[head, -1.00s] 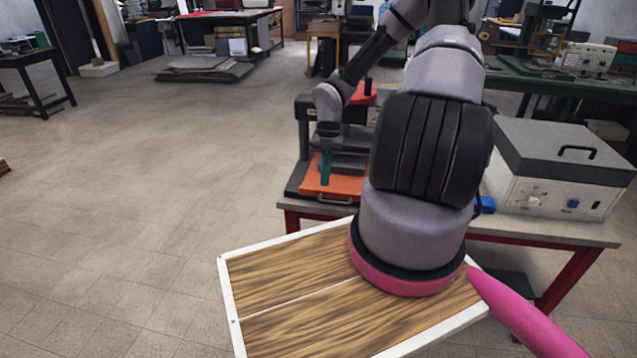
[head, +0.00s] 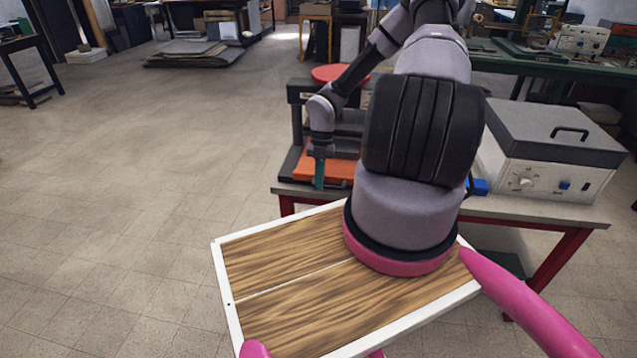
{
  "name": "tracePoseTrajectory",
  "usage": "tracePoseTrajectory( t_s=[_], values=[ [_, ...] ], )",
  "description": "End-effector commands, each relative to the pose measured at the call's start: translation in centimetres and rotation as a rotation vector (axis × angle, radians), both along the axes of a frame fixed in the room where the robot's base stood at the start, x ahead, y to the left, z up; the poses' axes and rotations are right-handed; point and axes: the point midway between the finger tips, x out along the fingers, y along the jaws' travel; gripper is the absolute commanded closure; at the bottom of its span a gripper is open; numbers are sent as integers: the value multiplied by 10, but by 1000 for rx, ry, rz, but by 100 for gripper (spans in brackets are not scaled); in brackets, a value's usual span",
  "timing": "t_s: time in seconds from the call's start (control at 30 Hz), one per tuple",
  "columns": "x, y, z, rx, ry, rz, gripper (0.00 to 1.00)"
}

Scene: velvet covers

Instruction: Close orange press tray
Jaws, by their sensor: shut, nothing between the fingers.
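The orange press tray (head: 336,170) is at the front of the press on the red-legged table, with its right part hidden behind my arm. It stands out from under the grey press plates; how far cannot be told. My gripper (head: 320,185) has teal fingers, shut and empty, pointing down at the tray's front edge. Whether the fingers touch the tray or stand apart from it cannot be told. The press (head: 297,108) has a dark frame and a round red top (head: 338,73), partly covered by my arm.
A grey-lidded machine (head: 548,150) with knobs stands on the table (head: 520,216) to the right. A small blue block (head: 480,187) lies beside it. Open tiled floor is to the left. A green bench (head: 540,65) is behind.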

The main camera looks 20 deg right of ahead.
Motion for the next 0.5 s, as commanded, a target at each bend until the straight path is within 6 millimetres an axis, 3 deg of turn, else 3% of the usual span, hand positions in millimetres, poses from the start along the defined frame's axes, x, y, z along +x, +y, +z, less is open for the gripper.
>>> tracePoseTrajectory(
  t_s=[0.17,0.37,0.5],
  values=[
    [5,-3,0,-2,-1,-2,100],
    [34,-22,0,-3,-4,-2,100],
    [41,-28,0,-1,-2,0,100]
  ],
)
